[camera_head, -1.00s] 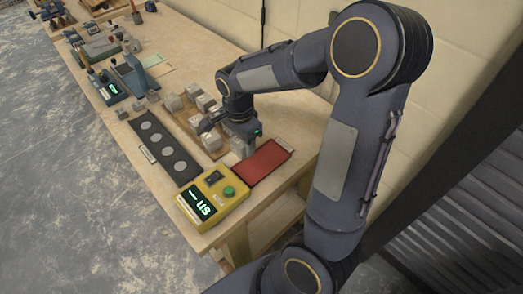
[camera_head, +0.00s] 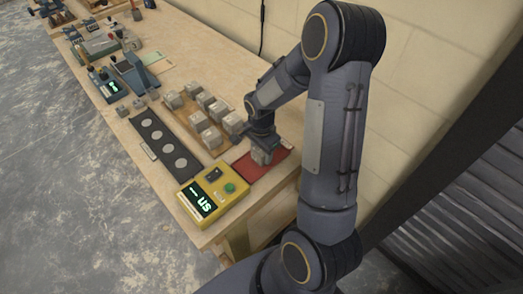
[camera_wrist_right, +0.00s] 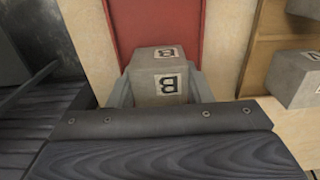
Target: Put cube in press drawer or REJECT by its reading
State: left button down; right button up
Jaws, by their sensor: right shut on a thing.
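My right gripper (camera_head: 262,150) is shut on a grey cube (camera_head: 261,156) over the near part of the red mat (camera_head: 247,172). I cannot tell whether the cube touches the mat. My left gripper is not in view.
A wooden board (camera_head: 185,118) holds several grey cubes (camera_head: 208,104) left of the red mat. A dark strip (camera_head: 149,129) with several grey discs lies beside it. Blue and grey devices (camera_head: 128,75) stand farther back on the bench. A wall runs along the right.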

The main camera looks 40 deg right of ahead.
jog(key=shift+f, duration=0.1)
jog(key=o, duration=0.8)
jog(key=shift+f, duration=0.1)
jog(key=o, duration=0.5)
jog(key=shift+c, duration=0.2)
notch_tip(320, 180, up, 12)
jog(key=s+a+r+n+t+y, duration=0.2)
jog(key=s+a+r+n, duration=0.1)
jog(key=s+a+n, duration=0.3)
jog(key=s+a+r+n+t+y, duration=0.1)
jog(key=s+a+r+n+t, duration=0.2)
jog(key=s+a+n, duration=0.4)
jog(key=s+r+n, duration=0.1)
jog(key=s+n, duration=0.1)
jog(key=s, duration=0.1)
jog(key=shift+s+r+t+y, duration=0.15)
jog(key=shift+r+t+y, duration=0.15)
jog(key=shift+y, duration=0.1)
